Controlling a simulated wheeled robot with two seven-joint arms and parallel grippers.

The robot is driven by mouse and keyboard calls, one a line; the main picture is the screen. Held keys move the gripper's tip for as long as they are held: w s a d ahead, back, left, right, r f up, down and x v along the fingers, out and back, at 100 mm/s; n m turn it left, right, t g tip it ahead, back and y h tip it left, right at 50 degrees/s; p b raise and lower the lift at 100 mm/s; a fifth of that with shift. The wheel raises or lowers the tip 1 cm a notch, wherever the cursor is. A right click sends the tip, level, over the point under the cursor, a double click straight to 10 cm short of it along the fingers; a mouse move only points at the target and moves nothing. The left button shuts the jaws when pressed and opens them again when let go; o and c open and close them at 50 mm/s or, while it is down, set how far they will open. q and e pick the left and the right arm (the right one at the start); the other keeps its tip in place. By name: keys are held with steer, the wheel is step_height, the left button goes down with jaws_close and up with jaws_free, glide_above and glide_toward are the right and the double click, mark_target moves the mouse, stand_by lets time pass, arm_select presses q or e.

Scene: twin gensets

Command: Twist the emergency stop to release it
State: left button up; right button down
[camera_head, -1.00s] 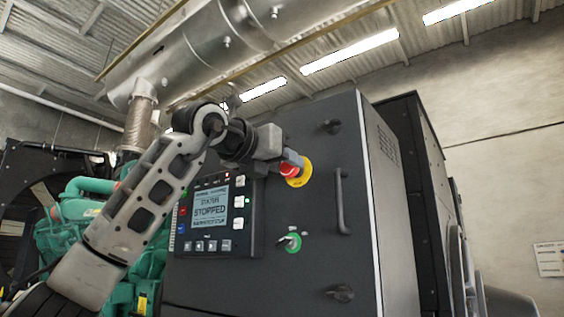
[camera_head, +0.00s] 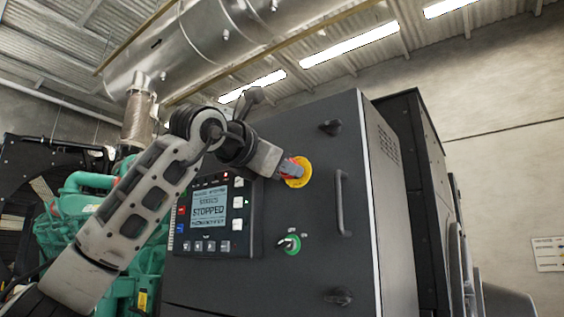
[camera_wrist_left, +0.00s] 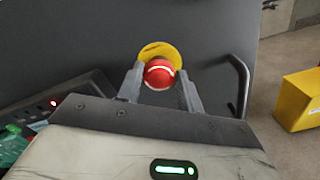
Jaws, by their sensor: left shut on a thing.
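The red emergency stop button (camera_wrist_left: 159,74) sits on a round yellow plate (camera_head: 300,173) on the dark cabinet door. My left gripper (camera_head: 287,168) reaches it from the left in the head view, hiding most of the red knob. In the left wrist view my left gripper (camera_wrist_left: 160,85) has one finger on each side of the red knob and is shut on it. The yellow plate shows around the upper side of the knob there. My right gripper is not in view.
A control panel (camera_head: 213,215) with a screen reading STOPPED lies left of the button. A door handle (camera_head: 342,203) stands to the right. A yellow box (camera_wrist_left: 299,99) shows at right in the wrist view.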

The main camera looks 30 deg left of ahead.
arm_select(q)
steer(key=shift+m, duration=0.6)
steer(key=o, duration=1)
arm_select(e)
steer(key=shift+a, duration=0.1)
arm_select(q)
steer(key=shift+s, duration=0.1)
steer(key=s+b, duration=0.1)
steer(key=s, duration=0.4)
steer(key=s+a+b, duration=0.1)
steer(key=s+b, duration=0.1)
steer(key=s, duration=0.3)
steer(key=s+a+b, duration=0.1)
steer(key=s, duration=0.4)
steer(key=shift+s+a+b, duration=0.1)
steer(key=shift+s+b, duration=0.25)
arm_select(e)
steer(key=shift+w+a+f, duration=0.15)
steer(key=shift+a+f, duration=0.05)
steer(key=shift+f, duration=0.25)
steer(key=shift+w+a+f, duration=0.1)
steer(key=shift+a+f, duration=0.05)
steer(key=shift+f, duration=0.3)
